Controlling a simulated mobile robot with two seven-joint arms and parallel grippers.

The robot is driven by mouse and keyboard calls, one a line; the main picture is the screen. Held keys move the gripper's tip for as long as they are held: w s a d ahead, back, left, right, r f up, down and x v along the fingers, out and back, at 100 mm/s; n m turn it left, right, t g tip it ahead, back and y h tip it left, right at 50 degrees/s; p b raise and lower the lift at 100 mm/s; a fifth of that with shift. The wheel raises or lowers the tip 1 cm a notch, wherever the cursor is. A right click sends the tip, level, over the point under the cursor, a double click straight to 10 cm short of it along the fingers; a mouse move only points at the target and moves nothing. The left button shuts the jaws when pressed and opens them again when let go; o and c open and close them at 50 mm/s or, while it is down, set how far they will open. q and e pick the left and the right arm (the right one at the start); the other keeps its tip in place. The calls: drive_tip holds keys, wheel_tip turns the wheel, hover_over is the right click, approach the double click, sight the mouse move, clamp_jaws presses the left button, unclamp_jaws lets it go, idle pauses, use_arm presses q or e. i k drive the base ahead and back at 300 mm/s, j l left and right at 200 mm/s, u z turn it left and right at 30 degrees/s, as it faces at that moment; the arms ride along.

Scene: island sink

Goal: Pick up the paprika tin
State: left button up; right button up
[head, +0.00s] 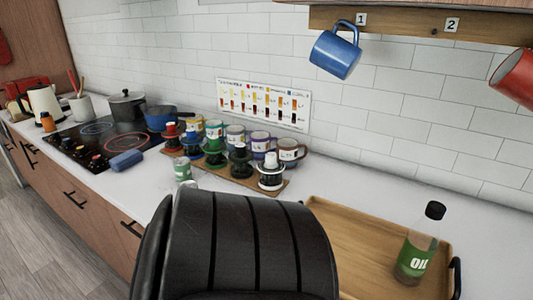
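I cannot pick out the paprika tin for sure; no label that I can read names it. A small pale green and white container (182,170) stands on the counter in front of the wooden board, too small to read. Neither of my grippers is in view. A large black ribbed shape (245,245) fills the lower middle and hides the counter behind it; I cannot tell what it is.
A wooden board (270,189) holds several mugs and coloured-and-black items. A wooden tray (330,225) with an oil bottle (417,245) is at right. A blue mug (335,52) and a red mug (515,78) hang above. A blue cylinder (127,160) lies by the hob.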

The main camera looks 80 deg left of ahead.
sight(189, 183)
drive_tip(key=u, duration=1.45)
drive_tip(key=l, duration=0.1)
